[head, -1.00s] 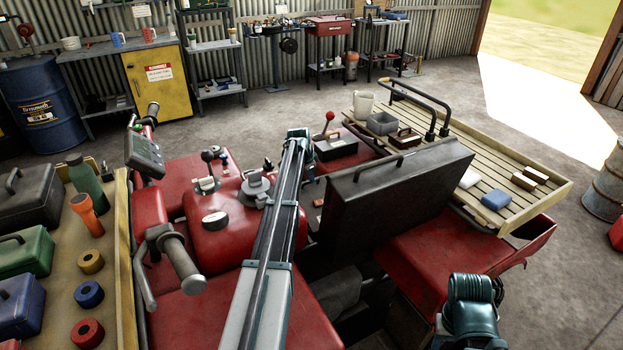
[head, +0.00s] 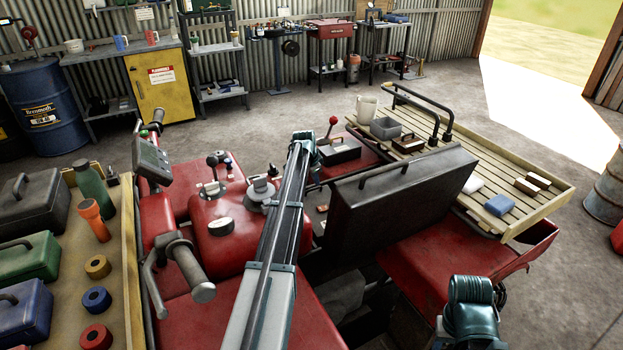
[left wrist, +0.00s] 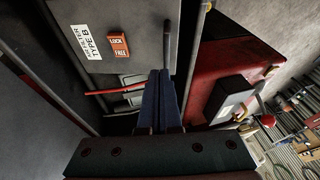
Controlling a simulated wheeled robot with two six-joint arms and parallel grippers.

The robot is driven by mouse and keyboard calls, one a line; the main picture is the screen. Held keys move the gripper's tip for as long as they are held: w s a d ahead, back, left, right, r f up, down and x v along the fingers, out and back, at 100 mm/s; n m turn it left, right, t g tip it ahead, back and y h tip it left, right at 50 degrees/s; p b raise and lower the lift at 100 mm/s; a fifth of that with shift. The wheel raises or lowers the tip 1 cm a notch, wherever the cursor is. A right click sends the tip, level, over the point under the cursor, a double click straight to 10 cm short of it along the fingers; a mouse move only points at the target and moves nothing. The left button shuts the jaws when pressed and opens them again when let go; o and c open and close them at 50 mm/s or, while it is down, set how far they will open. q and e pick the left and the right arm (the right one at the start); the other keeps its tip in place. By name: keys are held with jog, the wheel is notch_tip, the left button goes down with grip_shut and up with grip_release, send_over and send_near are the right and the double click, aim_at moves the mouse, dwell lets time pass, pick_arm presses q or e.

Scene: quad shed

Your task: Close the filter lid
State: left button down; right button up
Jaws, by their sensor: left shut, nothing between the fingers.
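A large dark lid (head: 400,195) with a handle on its top edge stands steeply raised on the red quad in the head view. I take it to be the filter lid. In the left wrist view a grey panel (left wrist: 125,18) fills the upper middle, with a white "Type B" label and an orange lock/free tab (left wrist: 119,46). My left gripper (left wrist: 163,76) is shut and empty, its blue fingers reaching toward the panel's lower edge. Contact cannot be told. In the head view my left wrist is left of the lid; its fingertips are hidden.
A slatted rack (head: 510,205) with a mug, boxes and cloths lies right of the lid. A red-knobbed lever (head: 333,121) and a small black case (head: 339,151) are close beyond my left wrist. Handlebars (head: 185,260) and a tool tray (head: 135,250) are at left.

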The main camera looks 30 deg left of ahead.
pick_arm(q)
jog(key=p+v, duration=0.9)
jog(key=v, duration=0.1)
jog(key=shift+w+a+r, duration=0.15)
jog(key=shift+a+r, duration=0.2)
jog(key=shift+a, duration=0.05)
jog(key=shift+d, duration=0.1)
